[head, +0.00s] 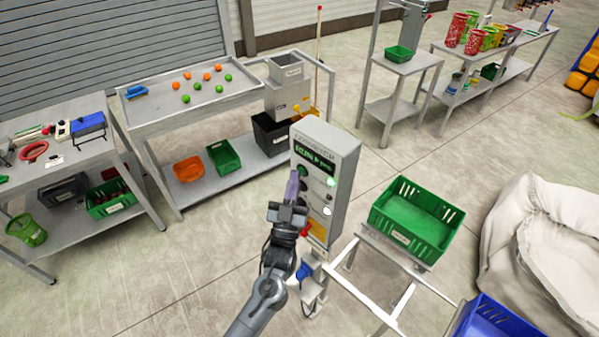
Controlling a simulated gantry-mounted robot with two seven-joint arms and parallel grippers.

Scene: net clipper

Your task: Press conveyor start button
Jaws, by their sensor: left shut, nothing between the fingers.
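A grey control box (343,180) stands upright near the middle of the head view. Its front carries a lit green display (314,159) with text that seems to begin with "RUN". Round light-coloured buttons or lamps (330,182) show on the right of the panel, and a red knob (306,230) with a yellow patch sits lower down. My left gripper (293,177) is shut and empty, its fingertips at the panel's left side just below the display. The fingers hide part of the panel there, and I cannot tell whether they touch a button. My right gripper is out of view.
A green crate (437,208) rests on a frame right of the box. A big white sack (505,225) and a blue crate (490,320) are at the right. A tray table (150,112) with orange and green balls stands behind. Floor at lower left is clear.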

